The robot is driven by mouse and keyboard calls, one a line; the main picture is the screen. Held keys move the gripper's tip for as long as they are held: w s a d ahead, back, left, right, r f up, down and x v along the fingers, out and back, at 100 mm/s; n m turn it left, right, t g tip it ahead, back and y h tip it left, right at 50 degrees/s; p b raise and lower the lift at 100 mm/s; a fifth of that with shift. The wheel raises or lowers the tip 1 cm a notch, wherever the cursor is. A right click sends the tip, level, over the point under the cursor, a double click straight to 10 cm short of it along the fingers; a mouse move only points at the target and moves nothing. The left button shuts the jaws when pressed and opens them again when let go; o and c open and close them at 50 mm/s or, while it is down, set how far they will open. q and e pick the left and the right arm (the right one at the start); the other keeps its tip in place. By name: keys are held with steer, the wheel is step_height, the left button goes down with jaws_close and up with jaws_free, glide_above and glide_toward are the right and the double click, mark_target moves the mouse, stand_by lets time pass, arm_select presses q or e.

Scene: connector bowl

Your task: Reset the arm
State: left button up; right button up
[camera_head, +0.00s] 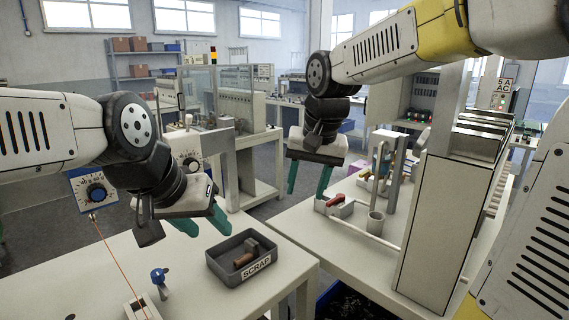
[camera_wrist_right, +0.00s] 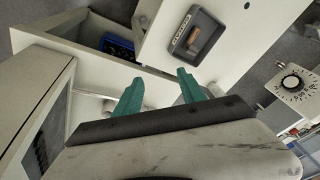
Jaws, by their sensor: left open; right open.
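My left gripper (camera_head: 204,222) has green fingers and hangs over the left table, behind and left of the scrap tray. Its fingers are apart and nothing shows between them. My right gripper (camera_head: 308,178) is raised near the gap between the two tables, with its green fingers pointing down. In the right wrist view its fingers (camera_wrist_right: 161,92) are spread and empty. No bowl or connector can be made out clearly.
A grey SCRAP tray (camera_head: 262,268) with small brown and grey pieces sits on the left table (camera_head: 205,295). A blue-topped fixture (camera_head: 159,281) stands left of it. The right table (camera_head: 345,240) carries a red-handled clamp (camera_head: 338,204) and a tall box (camera_head: 445,225).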

steer(key=s+d+f+n+t, duration=0.1)
steer(key=s+d+t, duration=0.2)
steer(key=s+d, duration=0.7)
steer(key=s, duration=0.3)
steer(key=shift+f+y, duration=0.3)
